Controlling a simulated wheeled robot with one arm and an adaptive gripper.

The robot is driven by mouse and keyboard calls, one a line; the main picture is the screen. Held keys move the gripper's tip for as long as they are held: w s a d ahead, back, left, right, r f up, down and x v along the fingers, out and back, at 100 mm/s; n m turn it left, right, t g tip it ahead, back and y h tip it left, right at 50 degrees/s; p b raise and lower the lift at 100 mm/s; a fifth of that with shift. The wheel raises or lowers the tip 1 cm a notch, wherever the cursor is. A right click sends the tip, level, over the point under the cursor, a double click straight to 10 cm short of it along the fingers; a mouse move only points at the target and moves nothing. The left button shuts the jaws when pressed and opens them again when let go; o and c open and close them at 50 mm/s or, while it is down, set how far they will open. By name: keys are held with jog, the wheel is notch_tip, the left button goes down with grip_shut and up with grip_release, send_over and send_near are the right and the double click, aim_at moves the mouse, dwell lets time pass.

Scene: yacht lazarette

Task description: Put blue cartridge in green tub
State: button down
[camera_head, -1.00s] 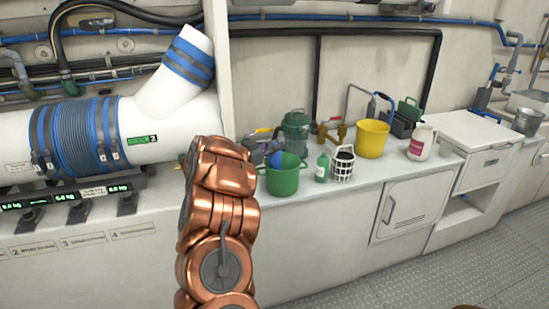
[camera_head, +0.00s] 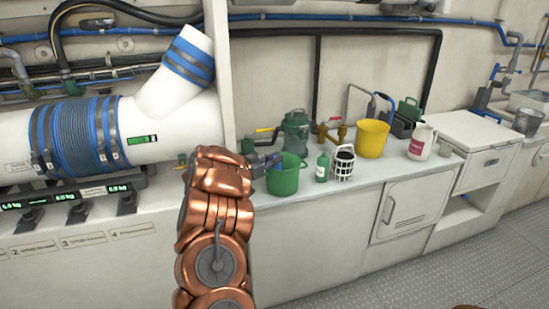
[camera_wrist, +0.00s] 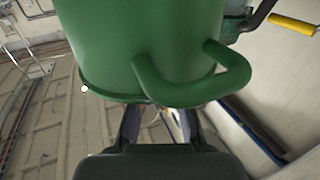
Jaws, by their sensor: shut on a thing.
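The green tub (camera_head: 284,182) stands on the counter, just right of my copper arm in the head view. In the wrist view the tub (camera_wrist: 140,45) fills the upper middle, with its loop handle and rim close to the camera. My gripper (camera_head: 270,162) is at the tub's left rim in the head view. Its fingers (camera_wrist: 160,125) show in the wrist view, partly behind the rim. It is shut on the blue cartridge, of which only a small blue patch shows at the tub's mouth. The cartridge's lower part is hidden, and its depth in the tub cannot be told.
A green bottle (camera_head: 322,168), a white basket (camera_head: 342,167), a yellow bucket (camera_head: 371,140) and a white jug (camera_head: 420,143) stand to the right. A green canister (camera_head: 296,133) is behind the tub. A white pipe (camera_head: 178,125) is at left.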

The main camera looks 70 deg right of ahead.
jog(key=shift+f, duration=0.1)
jog(key=c, duration=1.2)
grip_release()
jog(key=shift+o, duration=0.2)
jog(key=shift+r, duration=0.3)
jog(key=v, duration=1.2)
jog(key=shift+r, duration=0.35)
jog(key=shift+w, duration=0.1)
